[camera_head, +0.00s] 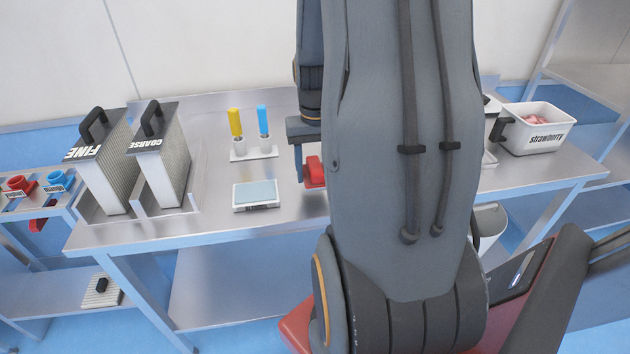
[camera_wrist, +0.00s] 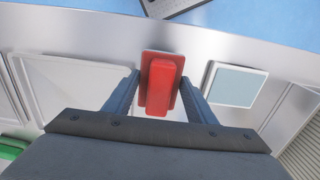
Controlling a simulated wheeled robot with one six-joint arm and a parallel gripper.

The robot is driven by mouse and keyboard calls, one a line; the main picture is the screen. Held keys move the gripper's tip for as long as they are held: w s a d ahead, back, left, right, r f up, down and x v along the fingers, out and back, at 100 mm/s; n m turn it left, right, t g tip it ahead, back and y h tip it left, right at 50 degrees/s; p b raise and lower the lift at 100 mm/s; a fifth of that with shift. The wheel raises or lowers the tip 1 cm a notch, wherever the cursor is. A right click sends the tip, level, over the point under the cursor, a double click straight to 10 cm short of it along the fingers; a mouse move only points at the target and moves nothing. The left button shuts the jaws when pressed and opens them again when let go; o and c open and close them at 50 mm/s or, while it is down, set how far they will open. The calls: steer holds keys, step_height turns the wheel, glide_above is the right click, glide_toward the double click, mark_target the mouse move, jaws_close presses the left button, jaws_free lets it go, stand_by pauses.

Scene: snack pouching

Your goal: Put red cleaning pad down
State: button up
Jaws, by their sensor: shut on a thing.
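The red cleaning pad (camera_wrist: 164,86) has a raised red grip on a flat red base. In the wrist view it sits between the two fingers of my gripper (camera_wrist: 163,92), which is shut on its grip. In the head view the pad (camera_head: 314,172) shows just left of my arm, with my gripper (camera_head: 301,160) partly behind the arm. The pad is over the steel table, and a dark patch shows on the table beneath it. I cannot tell its exact height above the table.
A small scale (camera_head: 256,195) lies left of the pad. Behind it stand a yellow and a blue handle (camera_head: 263,119) in a holder. The wrist view shows a white tray (camera_wrist: 70,85).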

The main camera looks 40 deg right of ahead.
mark_target(315, 166)
steer(key=shift+f+p, duration=0.45)
steer(key=shift+f, duration=1.7)
steer(key=shift+f, duration=0.2)
steer(key=o, duration=0.8)
step_height(315, 166, up, 12)
steer(key=b, duration=0.2)
steer(key=shift+r+b, duration=0.25)
steer(key=shift+b, duration=0.05)
steer(key=a+f+n, duration=0.1)
steer(key=a+n, duration=0.1)
steer(key=a, duration=0.6)
steer(key=s+a+f+n+t, duration=0.1)
steer(key=a+f+n, duration=0.1)
steer(key=a, duration=0.6)
steer(key=s+a+f+n, duration=0.1)
steer(key=a+n, duration=0.1)
steer(key=a, duration=0.6)
steer(key=shift+s+f, duration=0.15)
steer(key=shift+f, duration=0.2)
